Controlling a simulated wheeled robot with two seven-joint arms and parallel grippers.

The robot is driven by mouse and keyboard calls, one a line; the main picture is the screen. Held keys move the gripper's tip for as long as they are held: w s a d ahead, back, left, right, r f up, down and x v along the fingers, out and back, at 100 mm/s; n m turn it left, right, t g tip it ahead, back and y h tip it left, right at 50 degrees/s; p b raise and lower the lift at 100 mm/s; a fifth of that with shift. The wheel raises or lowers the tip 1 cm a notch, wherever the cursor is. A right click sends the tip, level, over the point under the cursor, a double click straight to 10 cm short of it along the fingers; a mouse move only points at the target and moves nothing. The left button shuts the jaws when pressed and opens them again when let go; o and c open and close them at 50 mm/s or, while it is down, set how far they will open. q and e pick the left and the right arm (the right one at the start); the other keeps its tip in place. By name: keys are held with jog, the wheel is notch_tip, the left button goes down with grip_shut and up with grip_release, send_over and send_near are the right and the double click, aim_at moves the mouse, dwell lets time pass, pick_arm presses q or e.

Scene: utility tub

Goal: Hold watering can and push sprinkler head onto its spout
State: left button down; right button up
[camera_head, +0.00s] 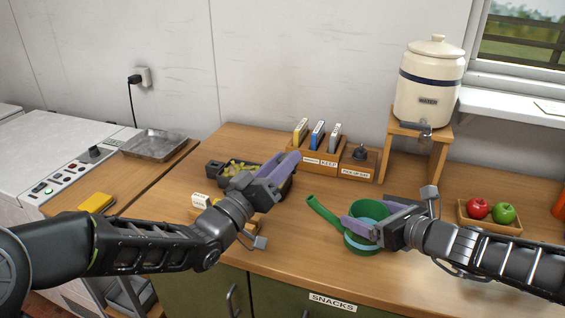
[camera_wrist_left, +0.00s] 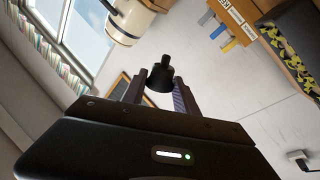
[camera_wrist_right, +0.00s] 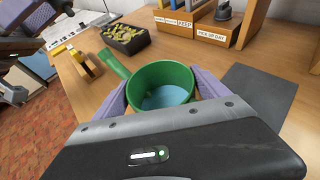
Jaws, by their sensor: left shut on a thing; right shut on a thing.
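The green watering can (camera_head: 362,244) stands on the wooden counter, its spout (camera_head: 322,213) pointing up and left. My right gripper (camera_head: 360,222) is shut around the can's body. In the right wrist view the round can (camera_wrist_right: 186,76) sits between the two fingers and its inside looks blue. My left gripper (camera_head: 285,168) is raised over the counter, left of the can and apart from the spout. In the left wrist view a small black sprinkler head (camera_wrist_left: 158,86) with a narrow stub is between its fingertips. The head view does not show it clearly.
A black tray of yellow-green pieces (camera_head: 238,168) is behind my left gripper. A binder box (camera_head: 318,160) and a "pick up day" box (camera_head: 357,170) stand at the back. A water dispenser (camera_head: 428,85) on its stand and a fruit tray (camera_head: 490,224) are to the right.

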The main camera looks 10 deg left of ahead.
pick_arm(q)
jog(key=shift+d+f, duration=0.1)
jog(key=d+f, duration=0.3)
jog(key=f, duration=0.2)
dwell(0.6)
jog(key=shift+s+d+f, duration=0.1)
jog(key=shift+d+f, duration=0.15)
jog(key=shift+f, duration=0.3)
jog(key=shift+s+d+f, duration=0.1)
jog(key=shift+d+f, duration=0.15)
jog(key=shift+f, duration=0.25)
dwell(1.0)
jog(key=c, duration=0.9)
grip_release()
jog(key=shift+o, duration=0.2)
jog(key=v, duration=0.7)
jog(key=shift+s, duration=0.15)
jog(key=shift+a, duration=0.1)
